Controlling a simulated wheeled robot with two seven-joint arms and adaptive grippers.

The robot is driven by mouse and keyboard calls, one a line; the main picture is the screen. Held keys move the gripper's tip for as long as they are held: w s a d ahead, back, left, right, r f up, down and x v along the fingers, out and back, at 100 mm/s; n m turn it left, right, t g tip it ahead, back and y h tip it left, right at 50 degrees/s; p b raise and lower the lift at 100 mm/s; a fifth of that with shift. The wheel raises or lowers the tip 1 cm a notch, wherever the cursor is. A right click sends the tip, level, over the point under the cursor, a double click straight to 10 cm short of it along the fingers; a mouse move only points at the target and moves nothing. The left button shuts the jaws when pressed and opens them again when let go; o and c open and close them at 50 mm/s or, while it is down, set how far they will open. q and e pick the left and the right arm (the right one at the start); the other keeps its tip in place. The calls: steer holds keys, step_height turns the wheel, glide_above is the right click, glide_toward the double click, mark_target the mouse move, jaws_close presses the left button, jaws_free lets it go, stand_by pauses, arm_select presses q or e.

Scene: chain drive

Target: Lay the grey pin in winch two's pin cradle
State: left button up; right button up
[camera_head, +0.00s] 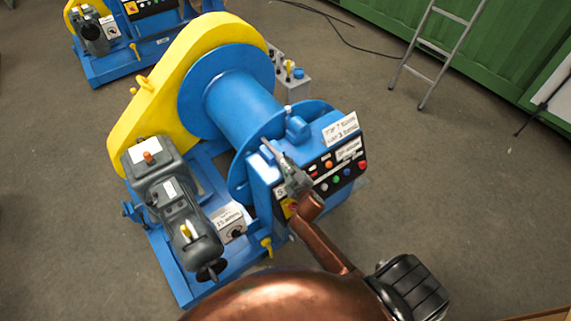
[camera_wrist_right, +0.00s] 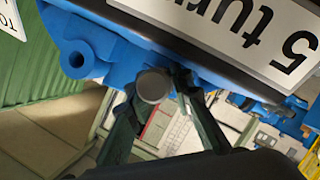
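My right gripper (camera_head: 288,173) is over the near side of the blue winch, beside its control box (camera_head: 335,168). In the right wrist view its two dark fingers (camera_wrist_right: 160,100) stand on either side of the round end of a grey pin (camera_wrist_right: 153,85), and appear shut on it. The pin is close to the winch's blue frame. A blue lug with a hole (camera_wrist_right: 76,60) is left of it in that view. In the head view I cannot clearly separate pin from fingers. I cannot make out the pin cradle for certain. My left gripper is not in view.
The winch has a blue drum (camera_head: 240,108), a yellow guard (camera_head: 165,75) and a grey motor (camera_head: 170,195). A small labelled box (camera_head: 232,224) sits by the motor. Another winch (camera_head: 95,65) stands at the back left. A ladder (camera_head: 440,50) leans against a green wall.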

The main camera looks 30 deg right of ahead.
steer(key=o, duration=0.5)
steer(key=shift+s+f, duration=0.1)
steer(key=shift+f, duration=0.05)
steer(key=shift+s, duration=0.35)
steer(key=v, duration=1.1)
steer(key=shift+r, duration=0.35)
steer(key=shift+s, duration=0.1)
